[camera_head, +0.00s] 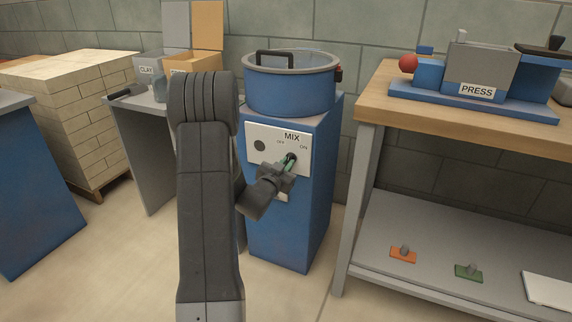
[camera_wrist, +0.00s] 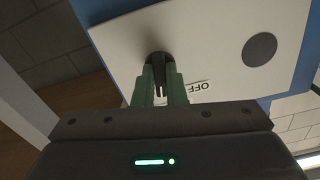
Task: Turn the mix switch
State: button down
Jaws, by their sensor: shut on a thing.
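The mix switch is a dark knob (camera_wrist: 159,60) on a white panel (camera_head: 254,145) marked MIX, OFF and ON. The panel is on the front of a blue cabinet (camera_head: 284,232) below a round blue mixing tub (camera_head: 290,92). My gripper (camera_head: 288,163) is at the panel, near the ON label. In the wrist view my gripper's green fingers (camera_wrist: 160,82) are shut on the knob, one on each side. The OFF label (camera_wrist: 198,86) shows just right of the fingers there. The fingers hide part of the knob, so its exact pointing direction is hard to tell.
A wooden bench (camera_head: 372,103) with a blue and grey press (camera_head: 480,72) stands to the right, with a low shelf (camera_head: 437,240) under it. At left are a grey table (camera_head: 138,128) with a clay bin (camera_head: 147,69) and a brick stack (camera_head: 75,120).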

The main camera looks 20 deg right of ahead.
jog(key=shift+s+n+p, duration=0.1)
jog(key=shift+n+p, duration=1.1)
jog(key=shift+n, duration=3.4)
jog(key=c, duration=1.5)
grip_release()
jog(key=p+v, duration=0.2)
jog(key=v, duration=1.1)
jog(key=shift+s+a, duration=0.25)
jog(key=shift+d, duration=0.1)
